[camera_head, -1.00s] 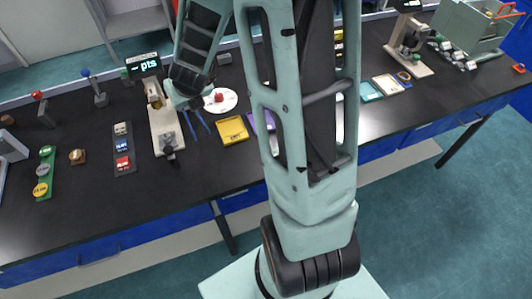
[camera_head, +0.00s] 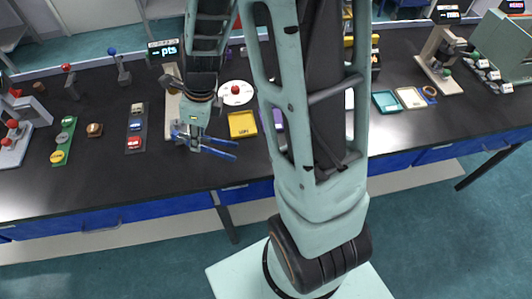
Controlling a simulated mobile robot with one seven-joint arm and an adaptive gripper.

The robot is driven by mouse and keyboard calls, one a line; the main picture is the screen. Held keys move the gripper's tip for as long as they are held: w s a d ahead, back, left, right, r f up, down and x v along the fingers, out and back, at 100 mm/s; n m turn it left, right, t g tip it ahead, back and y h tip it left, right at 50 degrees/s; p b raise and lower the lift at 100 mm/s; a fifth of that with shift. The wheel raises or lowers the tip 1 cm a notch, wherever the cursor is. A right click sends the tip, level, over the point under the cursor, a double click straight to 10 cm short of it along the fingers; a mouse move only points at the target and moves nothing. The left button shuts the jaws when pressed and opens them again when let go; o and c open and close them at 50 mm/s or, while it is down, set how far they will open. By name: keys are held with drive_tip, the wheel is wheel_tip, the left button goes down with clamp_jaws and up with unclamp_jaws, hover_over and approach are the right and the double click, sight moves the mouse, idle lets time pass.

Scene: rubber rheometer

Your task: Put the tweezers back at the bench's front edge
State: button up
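The blue tweezers (camera_head: 220,149) show as two slim prongs that spread apart toward the right, above the front part of the black bench. My gripper (camera_head: 194,135) is at their left end and appears shut on them. Another bit of blue shows at the gripper's left side. The fingers are small in this view and partly hidden by the wrist, so the exact grip is unclear. I cannot tell whether the tweezers touch the bench top. The bench's front edge (camera_head: 190,193) runs below them in the picture.
A yellow tray (camera_head: 242,124) and a white disc (camera_head: 236,88) with a red knob lie right of the gripper. A dark strip with coloured pieces (camera_head: 136,125) and a green strip (camera_head: 64,141) lie to the left. The bench is clear toward its front edge.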

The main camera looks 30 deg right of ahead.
drive_tip(key=s+n+g+h, duration=0.1)
drive_tip(key=s+n, duration=0.3)
drive_tip(key=s, duration=0.1)
drive_tip(key=n+h+b, duration=0.2)
drive_tip(key=n, duration=0.2)
hover_over(261, 158)
drive_tip(key=f, duration=0.6)
drive_tip(key=a+f, duration=0.1)
drive_tip(key=f, duration=0.2)
drive_tip(key=shift+s, duration=0.2)
drive_tip(key=shift+w+d+f, duration=0.1)
drive_tip(key=shift+d+f, duration=0.1)
drive_tip(key=shift+w+d+f+b, duration=0.15)
drive_tip(key=shift+f+b, duration=0.7)
drive_tip(key=shift+f, duration=0.8)
drive_tip(key=shift+f, duration=0.15)
drive_tip(key=o, duration=0.5)
